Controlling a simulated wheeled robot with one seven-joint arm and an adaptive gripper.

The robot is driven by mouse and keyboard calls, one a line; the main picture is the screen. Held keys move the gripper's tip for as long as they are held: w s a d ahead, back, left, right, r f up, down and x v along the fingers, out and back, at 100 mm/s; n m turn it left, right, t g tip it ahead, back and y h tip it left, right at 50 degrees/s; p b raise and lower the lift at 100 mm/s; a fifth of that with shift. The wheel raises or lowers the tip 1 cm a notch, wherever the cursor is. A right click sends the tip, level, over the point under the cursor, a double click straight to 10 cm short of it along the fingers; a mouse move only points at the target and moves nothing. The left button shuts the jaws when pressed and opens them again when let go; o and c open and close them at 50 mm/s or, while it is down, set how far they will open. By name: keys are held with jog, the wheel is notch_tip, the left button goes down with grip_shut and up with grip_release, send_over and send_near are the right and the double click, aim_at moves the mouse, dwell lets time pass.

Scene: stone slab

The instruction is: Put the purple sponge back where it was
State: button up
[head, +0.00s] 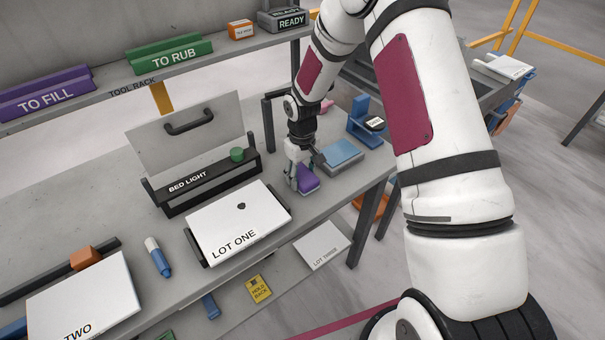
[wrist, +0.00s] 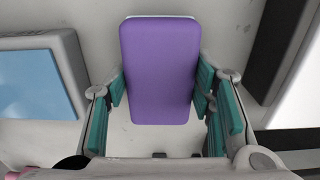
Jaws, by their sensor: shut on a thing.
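The purple sponge (head: 308,184) is at the right part of the grey bench, between the white LOT ONE board and a tray with a blue pad. My gripper (head: 297,180) reaches down to it from above. In the wrist view the purple sponge (wrist: 160,70) lies between the teal pads of my gripper (wrist: 161,90), which are shut on its two sides. A thin pale edge shows at the sponge's far end. I cannot tell whether the sponge touches the bench or is slightly above it.
The LOT ONE board (head: 238,222) lies close left. The grey tray (head: 345,167) with a blue pad (head: 340,152) is close right. The BED LIGHT stand (head: 207,186) with a green knob is behind left. A blue holder (head: 365,125) stands farther right. The bench front edge is near.

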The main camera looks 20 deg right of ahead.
jog(key=shift+f, duration=0.15)
jog(key=o, duration=1.2)
notch_tip(320, 180, up, 13)
jog(key=b, duration=0.2)
notch_tip(320, 180, up, 10)
jog(key=t, duration=0.1)
send_over(302, 174)
jog(key=s, duration=0.5)
jog(key=s+r+m+t, duration=0.1)
jog(key=s+r+t, duration=0.1)
jog(key=s+r, duration=0.4)
jog(key=s+r+m+t, duration=0.2)
jog(key=s+r, duration=0.5)
jog(key=s, duration=0.9)
jog(key=shift+s+m, duration=0.3)
jog(key=shift+s, duration=0.1)
